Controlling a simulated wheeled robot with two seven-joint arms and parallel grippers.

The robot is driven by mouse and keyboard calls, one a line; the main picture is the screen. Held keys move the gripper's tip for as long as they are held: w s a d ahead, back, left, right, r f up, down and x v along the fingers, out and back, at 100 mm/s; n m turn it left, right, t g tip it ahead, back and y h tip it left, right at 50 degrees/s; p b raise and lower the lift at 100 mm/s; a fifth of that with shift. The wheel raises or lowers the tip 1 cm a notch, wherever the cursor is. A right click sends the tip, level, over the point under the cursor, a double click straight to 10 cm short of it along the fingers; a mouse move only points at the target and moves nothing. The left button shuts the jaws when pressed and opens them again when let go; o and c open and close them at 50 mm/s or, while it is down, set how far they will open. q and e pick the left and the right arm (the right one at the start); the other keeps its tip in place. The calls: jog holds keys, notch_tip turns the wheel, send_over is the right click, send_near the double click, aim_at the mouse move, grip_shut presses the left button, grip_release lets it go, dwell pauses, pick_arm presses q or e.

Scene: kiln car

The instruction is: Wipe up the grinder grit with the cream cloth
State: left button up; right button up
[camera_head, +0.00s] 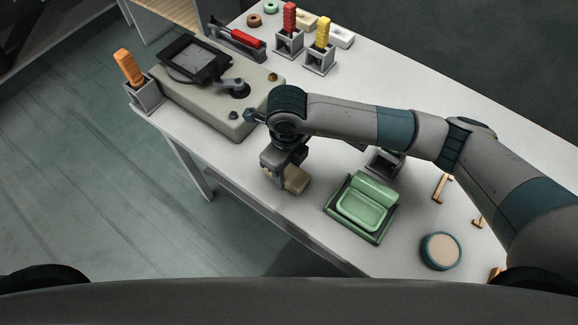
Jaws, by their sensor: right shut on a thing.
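My right gripper (282,168) reaches in from the right and points down at the white table (235,160) near its front edge. It is shut on the cream cloth (296,181), a small folded tan block shape that shows just below and right of the fingers. The cloth is at or just above the table top; I cannot tell whether it touches. The gripper hides part of it. I cannot make out any grinder grit; the gripper and arm cover part of the table there. My left gripper is not in view.
A beige machine (210,105) with a black frame stands left of the gripper. A green tray (362,207) sits to the right, with a round teal-rimmed pad (440,251) beyond it. Holders with orange (129,67), red (290,17) and yellow (323,31) handles stand further back.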

jog(key=shift+r+p, duration=1.65)
jog(key=shift+r, duration=1.85)
jog(key=o, duration=0.6)
jog(key=c, duration=0.6)
jog(key=shift+s, duration=0.1)
